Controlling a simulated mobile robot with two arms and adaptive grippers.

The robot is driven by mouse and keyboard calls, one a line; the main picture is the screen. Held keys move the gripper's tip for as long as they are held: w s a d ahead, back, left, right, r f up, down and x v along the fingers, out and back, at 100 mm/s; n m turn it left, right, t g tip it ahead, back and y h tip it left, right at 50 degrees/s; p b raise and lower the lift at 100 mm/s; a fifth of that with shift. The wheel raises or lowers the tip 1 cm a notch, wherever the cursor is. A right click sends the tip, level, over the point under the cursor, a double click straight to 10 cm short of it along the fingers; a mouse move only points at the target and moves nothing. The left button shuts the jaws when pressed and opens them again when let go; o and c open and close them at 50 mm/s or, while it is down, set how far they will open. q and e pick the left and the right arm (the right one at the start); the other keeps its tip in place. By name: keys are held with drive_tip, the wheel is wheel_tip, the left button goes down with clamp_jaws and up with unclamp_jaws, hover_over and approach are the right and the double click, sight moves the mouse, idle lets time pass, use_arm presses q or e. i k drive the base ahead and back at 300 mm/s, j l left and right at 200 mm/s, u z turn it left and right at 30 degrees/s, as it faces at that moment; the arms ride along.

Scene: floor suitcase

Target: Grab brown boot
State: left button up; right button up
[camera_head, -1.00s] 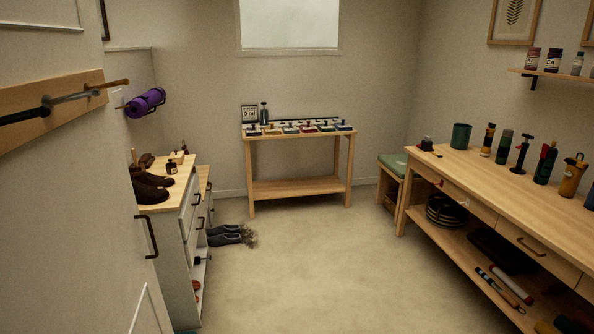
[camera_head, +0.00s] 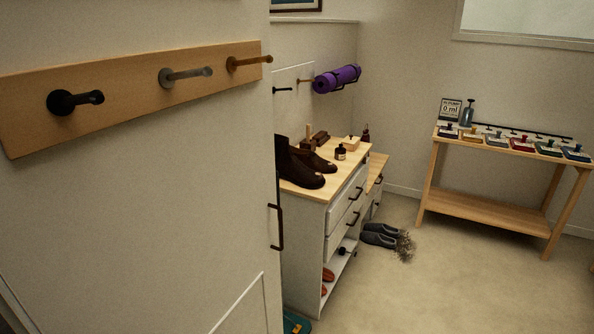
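A pair of dark brown boots stands on the wooden top of a white cabinet (camera_head: 310,215), in the middle of the head view. The nearer brown boot (camera_head: 301,172) shows its toe and part of its shaft; its left side is cut off by the edge of the white door. The other brown boot (camera_head: 321,161) sits just behind it and is partly hidden. Neither of my grippers is in view.
A white door (camera_head: 150,220) with a peg rail (camera_head: 130,95) fills the left side. Brushes and a small dark bottle (camera_head: 340,152) share the cabinet top. Grey shoes (camera_head: 380,235) lie on the floor beside it.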

sight(287, 165)
drive_tip(key=i+l+u, duration=0.1)
drive_tip(key=i+l, duration=0.45)
drive_tip(key=i+l+u, duration=0.1)
drive_tip(key=i+l, duration=0.45)
drive_tip(key=i+l+u, duration=0.1)
drive_tip(key=i+l, duration=0.4)
drive_tip(key=l, duration=0.2)
